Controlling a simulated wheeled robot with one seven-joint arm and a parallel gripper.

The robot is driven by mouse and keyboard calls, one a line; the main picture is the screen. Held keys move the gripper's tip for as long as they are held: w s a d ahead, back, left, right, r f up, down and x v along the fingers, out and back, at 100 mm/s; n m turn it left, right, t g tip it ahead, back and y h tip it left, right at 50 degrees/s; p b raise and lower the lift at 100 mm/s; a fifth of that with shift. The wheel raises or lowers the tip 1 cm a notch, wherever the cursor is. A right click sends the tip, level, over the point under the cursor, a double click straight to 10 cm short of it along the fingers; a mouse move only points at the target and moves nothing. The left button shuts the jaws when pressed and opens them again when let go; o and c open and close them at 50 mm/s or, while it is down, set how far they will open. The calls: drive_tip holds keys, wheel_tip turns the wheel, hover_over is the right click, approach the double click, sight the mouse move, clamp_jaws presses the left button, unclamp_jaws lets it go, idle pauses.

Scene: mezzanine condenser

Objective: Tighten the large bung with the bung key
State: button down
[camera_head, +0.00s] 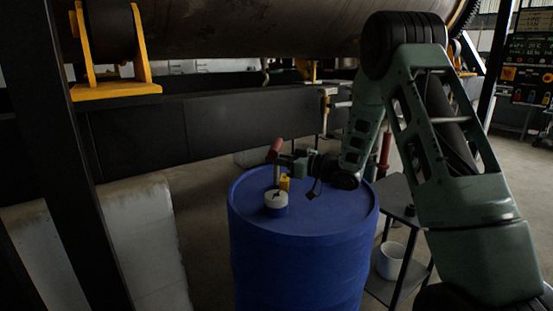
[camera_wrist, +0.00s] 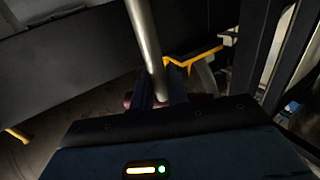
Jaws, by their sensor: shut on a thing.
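The blue drum (camera_head: 300,229) stands upright in the middle of the head view. A pale round cap with a dark slot, seemingly the large bung (camera_head: 276,197), sits on its top toward the near left. My gripper (camera_head: 281,159) is above the drum top, beyond the cap. It is shut on the bung key, whose red handle (camera_head: 275,149) tilts up at the jaws. A metal bar of the key (camera_wrist: 148,45) runs down between the fingers in the wrist view. The key's lower end is unclear, and I cannot tell whether it touches the drum.
A small yellow piece (camera_head: 284,183) is on the drum top behind the cap. A dark side table (camera_head: 398,190) stands right of the drum, with a white bucket (camera_head: 390,261) on its lower shelf. A large horizontal vessel (camera_head: 250,28) and dark beam (camera_head: 200,125) lie behind.

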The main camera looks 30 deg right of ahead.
sight(275, 175)
drive_tip(key=shift+f+b, duration=1.75)
drive_tip(key=shift+f, duration=0.75)
drive_tip(key=shift+a+f+m+t+h+b, duration=0.1)
drive_tip(key=shift+m+t+h+b, duration=0.4)
drive_tip(key=shift+h, duration=0.4)
drive_tip(key=shift+m+t+h+b, duration=0.5)
drive_tip(key=shift+m+h+b, duration=0.55)
drive_tip(key=shift+m+h, duration=1)
drive_tip(key=shift+a+m+h+b, duration=0.1)
drive_tip(key=shift+m+h+b, duration=0.85)
drive_tip(key=shift+h, duration=1.05)
drive_tip(key=shift+a+m+h+b, duration=0.1)
drive_tip(key=shift+m+h+b, duration=0.8)
drive_tip(key=shift+h, duration=1.05)
drive_tip(key=m+g+h, duration=0.1)
drive_tip(key=m+h, duration=0.1)
drive_tip(key=m+g+h+p, duration=0.1)
drive_tip(key=h, duration=0.2)
drive_tip(key=shift+r+m+g, duration=0.2)
drive_tip(key=shift+m+g, duration=0.2)
drive_tip(key=m+g+h+p, duration=0.2)
drive_tip(key=m+g+h, duration=0.1)
drive_tip(key=shift+h, duration=0.4)
drive_tip(key=shift+d+f+g, duration=0.1)
drive_tip(key=shift+g, duration=0.2)
drive_tip(key=shift+r+p, duration=1.95)
drive_tip(key=shift+r, duration=0.6)
